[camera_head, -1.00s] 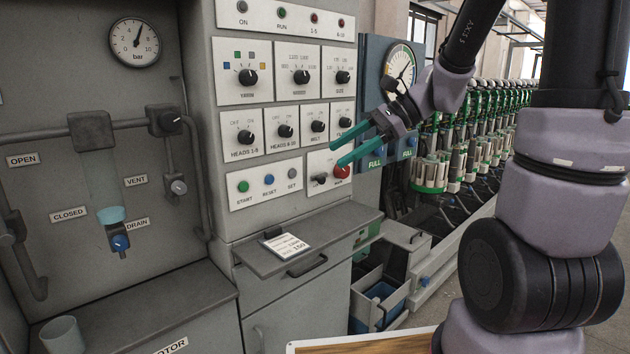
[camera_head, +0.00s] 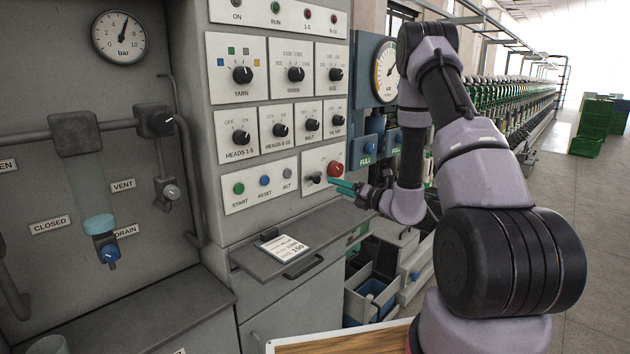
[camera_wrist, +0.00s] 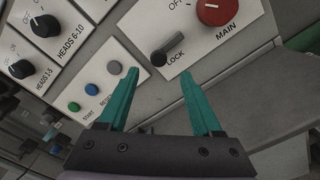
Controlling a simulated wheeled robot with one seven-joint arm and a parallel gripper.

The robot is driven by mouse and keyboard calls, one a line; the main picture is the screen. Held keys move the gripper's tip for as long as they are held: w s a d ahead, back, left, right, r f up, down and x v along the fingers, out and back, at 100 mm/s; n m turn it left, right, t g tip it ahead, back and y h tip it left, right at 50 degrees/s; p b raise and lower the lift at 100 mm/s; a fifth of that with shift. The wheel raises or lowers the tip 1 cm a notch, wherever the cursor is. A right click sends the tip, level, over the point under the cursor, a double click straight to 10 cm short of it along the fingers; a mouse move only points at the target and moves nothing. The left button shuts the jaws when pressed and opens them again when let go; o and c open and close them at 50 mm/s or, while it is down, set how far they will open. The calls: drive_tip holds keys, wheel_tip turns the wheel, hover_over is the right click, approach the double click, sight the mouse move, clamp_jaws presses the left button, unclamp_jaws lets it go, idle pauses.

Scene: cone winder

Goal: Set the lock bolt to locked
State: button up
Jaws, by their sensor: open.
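In the head view the bolt (camera_head: 316,180) sits left of the red MAIN knob (camera_head: 335,168). My gripper (camera_wrist: 160,80) is open, with two teal fingers apart and nothing between them. In the head view my gripper (camera_head: 341,187) points left at the bolt, close to the panel. I cannot tell whether the fingertips touch anything.
The red MAIN knob (camera_wrist: 214,12) is just right of the bolt. A shelf with a card (camera_head: 282,247) juts out below. A blue panel with a gauge (camera_head: 386,72) stands to the right.

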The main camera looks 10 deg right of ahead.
sight(319, 180)
drive_tip(key=x, duration=0.9)
drive_tip(key=shift+w+a+r, duration=0.1)
drive_tip(key=shift+w+a, duration=0.15)
clamp_jaws()
drive_tip(key=shift+w+r, duration=0.1)
drive_tip(key=shift+r, duration=0.05)
idle(0.9)
